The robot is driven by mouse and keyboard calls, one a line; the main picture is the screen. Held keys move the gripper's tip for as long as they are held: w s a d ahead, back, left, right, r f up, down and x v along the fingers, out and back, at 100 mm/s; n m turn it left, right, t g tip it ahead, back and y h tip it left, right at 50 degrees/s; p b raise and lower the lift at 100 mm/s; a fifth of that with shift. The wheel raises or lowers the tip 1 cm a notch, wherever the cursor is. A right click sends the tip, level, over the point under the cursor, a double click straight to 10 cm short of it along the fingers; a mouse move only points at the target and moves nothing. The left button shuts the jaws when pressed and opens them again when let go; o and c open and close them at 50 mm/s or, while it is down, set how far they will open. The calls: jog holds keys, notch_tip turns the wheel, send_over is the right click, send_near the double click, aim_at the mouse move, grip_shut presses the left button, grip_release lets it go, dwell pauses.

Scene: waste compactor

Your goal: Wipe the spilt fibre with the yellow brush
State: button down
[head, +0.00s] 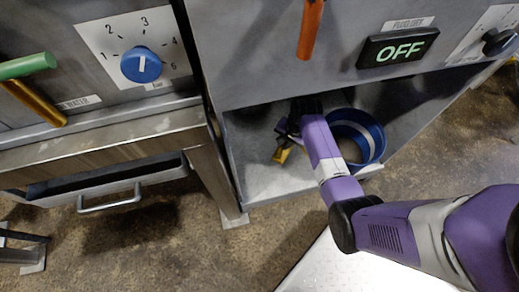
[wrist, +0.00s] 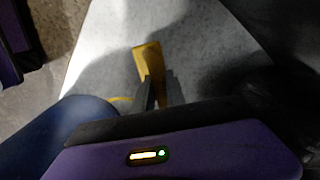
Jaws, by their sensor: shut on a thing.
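The yellow brush (head: 282,155) is in the lower bay of the grey machine, low over the bay floor. In the wrist view its yellow body (wrist: 148,58) stands out beyond my fingers. My gripper (wrist: 158,92) is shut on the brush, with one dark finger on each side of it. In the head view my gripper (head: 287,132) is partly hidden by my purple arm. I cannot make out the spilt fibre clearly against the pale, mottled bay floor (head: 262,183).
A blue bucket (head: 372,128) with a grey band stands in the bay, right of my forearm. A blue curved surface (wrist: 78,128) shows at lower left in the wrist view. The bay's left wall and a steel table leg (head: 217,175) stand left of the gripper.

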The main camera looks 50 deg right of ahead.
jog(key=shift+w+r+p, duration=0.1)
jog(key=shift+r+p, duration=2)
jog(key=shift+r, duration=0.35)
